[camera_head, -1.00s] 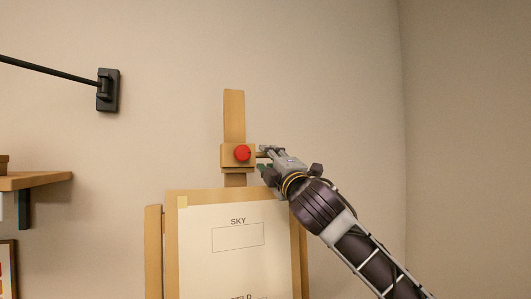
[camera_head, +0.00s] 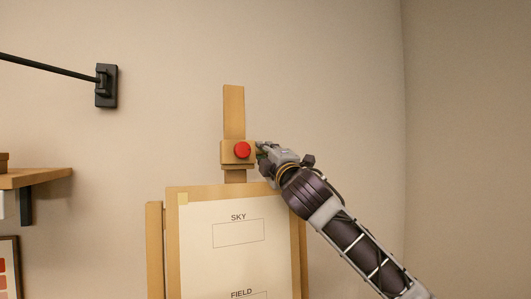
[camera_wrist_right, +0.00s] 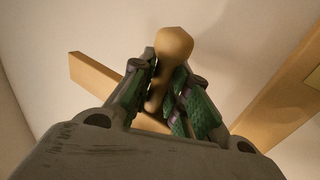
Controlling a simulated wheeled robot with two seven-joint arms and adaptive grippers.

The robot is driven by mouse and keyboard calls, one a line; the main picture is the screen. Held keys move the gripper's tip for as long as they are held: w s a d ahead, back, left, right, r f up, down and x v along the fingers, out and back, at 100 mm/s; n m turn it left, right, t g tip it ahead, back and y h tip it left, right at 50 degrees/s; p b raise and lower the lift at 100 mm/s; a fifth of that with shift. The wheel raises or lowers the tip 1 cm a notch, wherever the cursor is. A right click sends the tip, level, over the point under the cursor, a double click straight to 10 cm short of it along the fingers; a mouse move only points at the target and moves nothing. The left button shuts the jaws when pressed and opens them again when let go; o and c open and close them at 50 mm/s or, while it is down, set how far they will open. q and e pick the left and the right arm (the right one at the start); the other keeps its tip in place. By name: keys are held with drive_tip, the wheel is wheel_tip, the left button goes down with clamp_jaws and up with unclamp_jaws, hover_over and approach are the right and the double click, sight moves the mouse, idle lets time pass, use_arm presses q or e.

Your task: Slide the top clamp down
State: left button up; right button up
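The top clamp (camera_head: 228,153) is a wooden block with a red round knob (camera_head: 242,150) on the easel's upright mast (camera_head: 233,112). It sits a little above the top edge of the board. My right gripper (camera_head: 261,151) is at the clamp's right side. In the right wrist view, a wooden peg handle with a rounded end (camera_wrist_right: 174,45) lies between the green-padded fingers (camera_wrist_right: 165,88). The pads appear to press it from both sides. In the head view the gripper hides this handle. My left gripper is not in view.
The board (camera_head: 205,268) carries a sheet marked SKY and FIELD and stands below the clamp. A wooden shelf (camera_head: 40,178) and a black wall bracket with a rod (camera_head: 106,86) are at the left. The wall right of the easel is clear.

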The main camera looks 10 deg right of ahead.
clamp_jaws()
drive_tip(key=shift+f, duration=0.1)
drive_tip(key=shift+s+f+b, duration=0.15)
drive_tip(key=shift+f+b, duration=0.55)
drive_tip(key=shift+f, duration=0.55)
drive_tip(key=shift+s+f+b, duration=0.1)
drive_tip(key=shift+f+b, duration=0.6)
drive_tip(key=shift+f, duration=0.5)
drive_tip(key=o, duration=0.7)
unclamp_jaws()
drive_tip(key=shift+r, duration=0.2)
